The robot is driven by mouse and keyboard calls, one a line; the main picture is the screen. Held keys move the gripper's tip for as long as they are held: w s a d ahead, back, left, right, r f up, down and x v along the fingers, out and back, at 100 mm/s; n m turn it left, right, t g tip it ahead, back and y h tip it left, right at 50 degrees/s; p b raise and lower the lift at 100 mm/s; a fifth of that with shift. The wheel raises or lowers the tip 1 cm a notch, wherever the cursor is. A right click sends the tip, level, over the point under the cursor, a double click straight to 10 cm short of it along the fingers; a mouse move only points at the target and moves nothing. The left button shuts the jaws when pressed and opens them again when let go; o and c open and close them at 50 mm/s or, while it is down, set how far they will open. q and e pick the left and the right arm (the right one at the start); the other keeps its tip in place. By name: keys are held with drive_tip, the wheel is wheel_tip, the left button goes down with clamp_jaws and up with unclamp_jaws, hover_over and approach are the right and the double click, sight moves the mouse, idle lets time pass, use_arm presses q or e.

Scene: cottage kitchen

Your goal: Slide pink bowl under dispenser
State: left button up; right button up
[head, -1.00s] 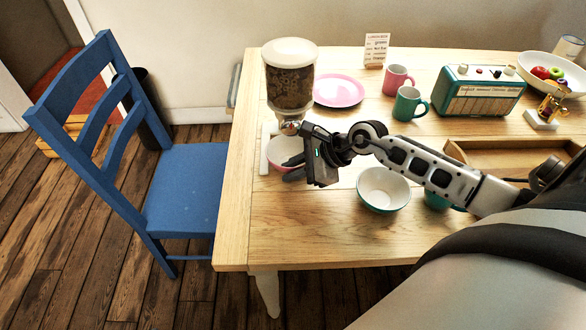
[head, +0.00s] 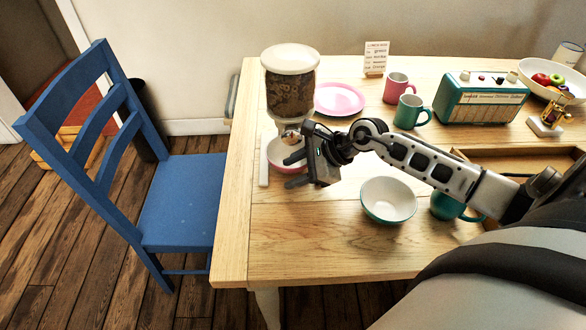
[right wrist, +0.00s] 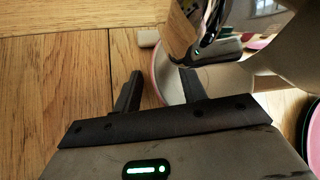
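The pink bowl (head: 284,165) stands at the table's left, directly below the spout of the cereal dispenser (head: 290,95), partly hidden by the spout and my gripper. The dispenser has a white lid and a clear hopper of brown cereal. My right gripper (head: 296,171) is at the bowl's right side with its fingers apart. In the right wrist view, the bowl's pink rim (right wrist: 160,80) shows between and beyond the open fingers of the gripper (right wrist: 160,90), and the shiny metal spout (right wrist: 205,30) is just above. I cannot tell whether a finger touches the bowl. My left gripper is out of view.
A teal bowl (head: 388,200) and a teal mug (head: 448,207) stand nearer the front. A pink plate (head: 339,99), pink mug (head: 396,88), teal mug (head: 408,112) and radio (head: 482,99) stand behind my arm. Bare tabletop lies at the front left.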

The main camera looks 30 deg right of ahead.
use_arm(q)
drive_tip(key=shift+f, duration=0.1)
use_arm(e)
drive_tip(key=shift+r, duration=0.15)
use_arm(q)
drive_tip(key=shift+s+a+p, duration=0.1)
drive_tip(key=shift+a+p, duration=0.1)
drive_tip(key=shift+p, duration=0.5)
use_arm(e)
drive_tip(key=v, duration=1.5)
drive_tip(key=shift+s+d+r, duration=0.15)
drive_tip(key=shift+s+r, duration=0.1)
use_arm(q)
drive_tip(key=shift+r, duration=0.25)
